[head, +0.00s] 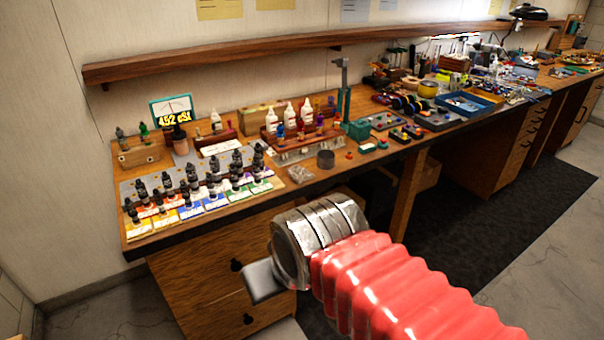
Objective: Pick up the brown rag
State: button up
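I cannot make out a brown rag anywhere in the head view. My gripper (262,282) is low in front of the workbench, at the end of my red ribbed arm. Only one grey finger shows past the metal wrist, so its opening and anything between the fingers are hidden. The gripper is below the level of the bench top and in front of the wooden drawers (200,270).
A long wooden workbench (330,182) runs along the wall, crowded with dropper bottles (190,185), white bottles (288,115), a green stand (345,100) and a blue tray (470,103). A wooden shelf (300,48) hangs above. A dark mat (470,215) covers the floor; the floor at right is clear.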

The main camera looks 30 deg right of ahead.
aim_at(298, 175)
jog(key=u, duration=0.05)
jog(key=i, duration=1)
jog(key=z, duration=0.05)
